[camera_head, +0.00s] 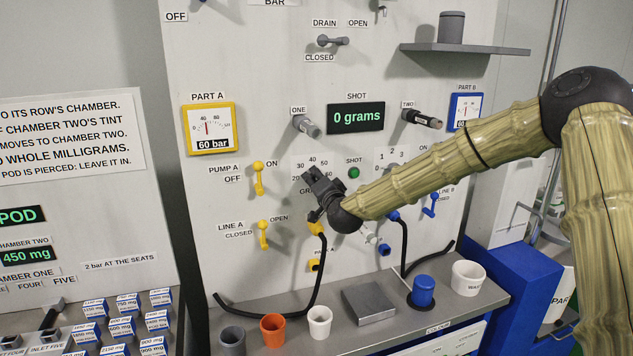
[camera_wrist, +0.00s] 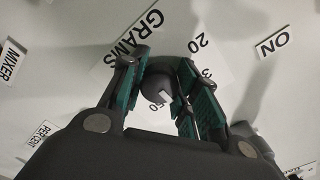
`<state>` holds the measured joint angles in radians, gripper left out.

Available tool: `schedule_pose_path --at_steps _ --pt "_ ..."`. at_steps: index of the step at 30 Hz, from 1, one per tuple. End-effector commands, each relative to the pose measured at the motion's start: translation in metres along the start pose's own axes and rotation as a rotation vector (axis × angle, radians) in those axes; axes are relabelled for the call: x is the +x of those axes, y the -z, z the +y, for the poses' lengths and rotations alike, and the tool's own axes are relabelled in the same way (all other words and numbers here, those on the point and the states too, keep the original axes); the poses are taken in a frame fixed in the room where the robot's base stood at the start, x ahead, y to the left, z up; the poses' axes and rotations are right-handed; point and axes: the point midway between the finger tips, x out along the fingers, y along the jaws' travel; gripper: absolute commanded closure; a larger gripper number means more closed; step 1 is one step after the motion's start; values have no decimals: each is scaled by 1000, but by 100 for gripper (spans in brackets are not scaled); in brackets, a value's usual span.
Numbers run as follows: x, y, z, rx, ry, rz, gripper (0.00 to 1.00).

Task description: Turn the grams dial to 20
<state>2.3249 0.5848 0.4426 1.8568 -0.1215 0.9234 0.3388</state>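The grams dial (camera_wrist: 157,84) is a round dark grey knob, seen in the wrist view between my fingers. A small white mark on its lower right side lies between the 50 and the partly covered 30; the 40 is hidden by my finger. The 20 (camera_wrist: 199,41) is at the upper right of the knob. My gripper (camera_wrist: 165,64) is open, with one green-padded finger on each side of the knob; contact is unclear. In the head view my gripper (camera_head: 322,189) covers the dial, below its 30, 40, 50 labels. The shot display (camera_head: 356,117) reads 0 grams.
The green shot button (camera_head: 354,172) is close to the right of my gripper. The yellow pump A lever (camera_head: 258,178) and line A lever (camera_head: 263,235) are to the left. A black hose (camera_head: 318,270) hangs below; cups (camera_head: 320,322) stand on the shelf.

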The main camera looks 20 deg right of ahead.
Motion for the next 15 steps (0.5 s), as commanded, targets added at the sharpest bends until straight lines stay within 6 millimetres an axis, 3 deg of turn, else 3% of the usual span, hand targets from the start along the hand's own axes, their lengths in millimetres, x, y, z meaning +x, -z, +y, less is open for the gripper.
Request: schedule_pose_path --at_steps 15 --pt "0 -2 3 -114 -2 -1 93"
